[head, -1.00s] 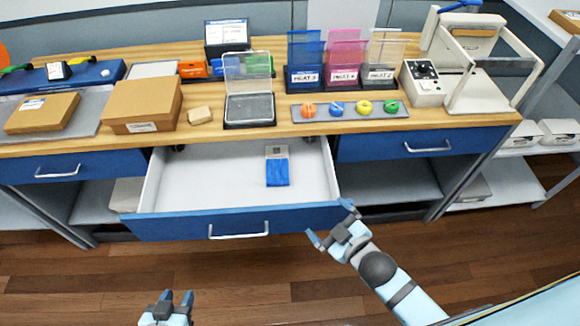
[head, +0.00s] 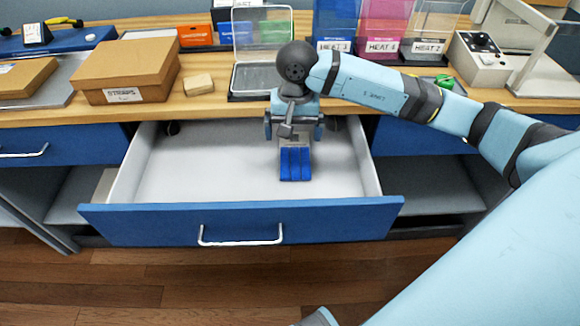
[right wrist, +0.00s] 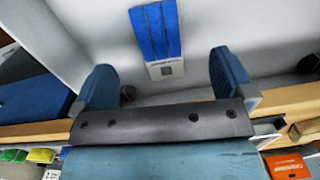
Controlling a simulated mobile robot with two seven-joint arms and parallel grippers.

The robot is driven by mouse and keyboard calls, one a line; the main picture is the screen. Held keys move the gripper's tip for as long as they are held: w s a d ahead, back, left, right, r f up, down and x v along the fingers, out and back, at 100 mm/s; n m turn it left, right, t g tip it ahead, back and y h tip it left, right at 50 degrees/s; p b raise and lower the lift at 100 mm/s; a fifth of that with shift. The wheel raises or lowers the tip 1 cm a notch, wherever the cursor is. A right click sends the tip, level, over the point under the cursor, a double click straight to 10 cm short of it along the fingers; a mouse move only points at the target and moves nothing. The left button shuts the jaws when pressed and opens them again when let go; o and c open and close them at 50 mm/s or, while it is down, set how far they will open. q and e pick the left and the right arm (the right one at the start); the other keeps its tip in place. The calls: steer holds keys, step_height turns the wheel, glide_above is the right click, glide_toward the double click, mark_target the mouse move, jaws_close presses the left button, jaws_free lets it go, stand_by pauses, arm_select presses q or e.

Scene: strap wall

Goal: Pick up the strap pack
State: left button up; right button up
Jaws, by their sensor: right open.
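The strap pack (head: 296,165) is a bundle of blue straps with a pale label end, lying in the open drawer (head: 200,185). In the right wrist view the blue straps (right wrist: 155,30) and the label end with a dark square show ahead of the fingers. My right gripper (head: 294,132) is open above the label end of the pack, with its fingers to either side. In the right wrist view my right gripper (right wrist: 164,62) has nothing between its fingertips but the view of the pack's label end. Part of the label end is hidden by the gripper in the head view. My left gripper is not in view.
The drawer front with a handle (head: 241,236) stands toward me, and the worktop edge is behind the gripper. A cardboard box (head: 126,70), a small tan block (head: 198,86) and a clear-lidded case (head: 262,75) stand on the worktop. The drawer's left part is bare.

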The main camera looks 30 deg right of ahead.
glide_above(296, 171)
steer(key=shift+h, duration=0.3)
steer(key=f, duration=0.4)
steer(key=f+b, duration=0.1)
steer(key=f, duration=0.2)
steer(key=shift+w+f, duration=0.2)
steer(key=shift+f, duration=0.15)
steer(key=shift+s+f+b, duration=0.1)
steer(key=shift+f+b, duration=0.25)
steer(key=shift+f, duration=2.55)
steer(key=c, duration=0.6)
steer(key=shift+r, duration=0.15)
steer(key=shift+c, duration=0.2)
